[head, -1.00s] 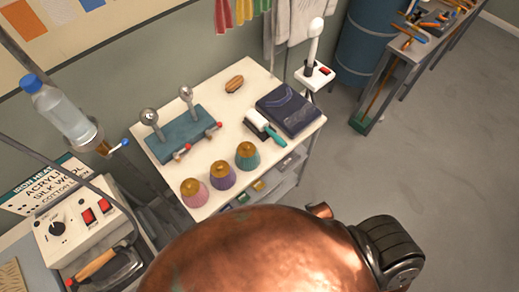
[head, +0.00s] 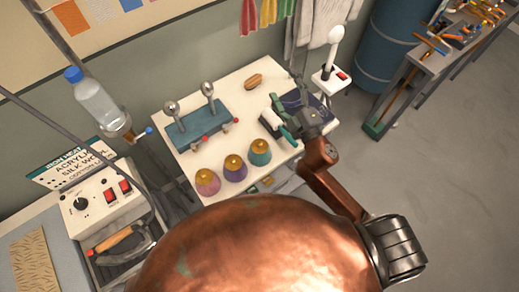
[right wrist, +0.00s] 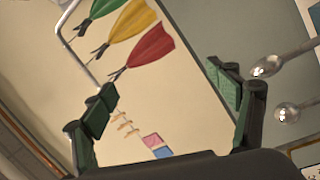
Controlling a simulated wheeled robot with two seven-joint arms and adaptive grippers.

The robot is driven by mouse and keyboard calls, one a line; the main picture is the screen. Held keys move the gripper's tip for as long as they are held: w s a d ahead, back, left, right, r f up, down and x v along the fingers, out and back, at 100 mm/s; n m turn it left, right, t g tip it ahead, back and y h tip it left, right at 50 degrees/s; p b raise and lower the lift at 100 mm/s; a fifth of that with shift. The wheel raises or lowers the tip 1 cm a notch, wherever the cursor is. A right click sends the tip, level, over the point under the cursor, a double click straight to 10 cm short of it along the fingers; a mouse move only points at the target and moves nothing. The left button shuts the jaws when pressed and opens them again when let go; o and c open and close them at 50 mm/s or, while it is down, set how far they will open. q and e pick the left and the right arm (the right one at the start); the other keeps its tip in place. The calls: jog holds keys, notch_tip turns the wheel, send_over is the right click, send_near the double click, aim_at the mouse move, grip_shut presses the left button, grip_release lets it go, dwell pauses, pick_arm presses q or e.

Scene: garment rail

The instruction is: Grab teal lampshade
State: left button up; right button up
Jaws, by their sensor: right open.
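The teal lampshade (head: 260,153) stands upright on the white table, with a golden-brown top. It is the rightmost of three small lampshades; the purple one (head: 235,170) and the pink one (head: 207,184) stand to its left. My right gripper (head: 284,114) is over the right part of the table, up and to the right of the teal lampshade and apart from it. Its green-padded fingers are spread and empty, also in the right wrist view (right wrist: 165,105). No lampshade shows in the right wrist view. My left gripper is not in view.
Near the right gripper are a white-headed brush (head: 270,119) and a dark folded cloth (head: 318,108), partly covered by my arm. A teal stand with two ball-topped posts (head: 197,128) is behind the lampshades. A brown oval brush (head: 254,81) lies at the back.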

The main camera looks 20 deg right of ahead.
jog(key=s+a+r+n+g+y, duration=0.1)
jog(key=a+r+n+g+y, duration=0.15)
jog(key=a+n+y, duration=0.4)
jog(key=s+a+r+n+g+y, duration=0.1)
jog(key=s+a+r+n+y, duration=0.1)
jog(key=a+r+n+y, duration=0.4)
jog(key=s+a+f+n+g+y, duration=0.2)
jog(key=a+f+n+g, duration=0.25)
jog(key=a+n, duration=0.35)
jog(key=n+g+h, duration=1)
jog(key=n+h, duration=0.3)
send_near(262, 143)
jog(key=x, duration=0.5)
jog(key=shift+s+a, duration=0.2)
jog(key=shift+a, duration=0.2)
jog(key=shift+h+x, duration=0.25)
jog(key=shift+x, duration=0.65)
jog(key=x, duration=0.2)
jog(key=p+x, duration=0.1)
jog(key=x, duration=0.1)
jog(key=p+x, duration=0.1)
jog(key=shift+w+d+f, duration=0.15)
jog(key=shift+w+f, duration=0.1)
jog(key=shift+f, duration=0.2)
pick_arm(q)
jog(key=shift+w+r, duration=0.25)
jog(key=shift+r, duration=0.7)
pick_arm(e)
jog(key=shift+c, duration=0.2)
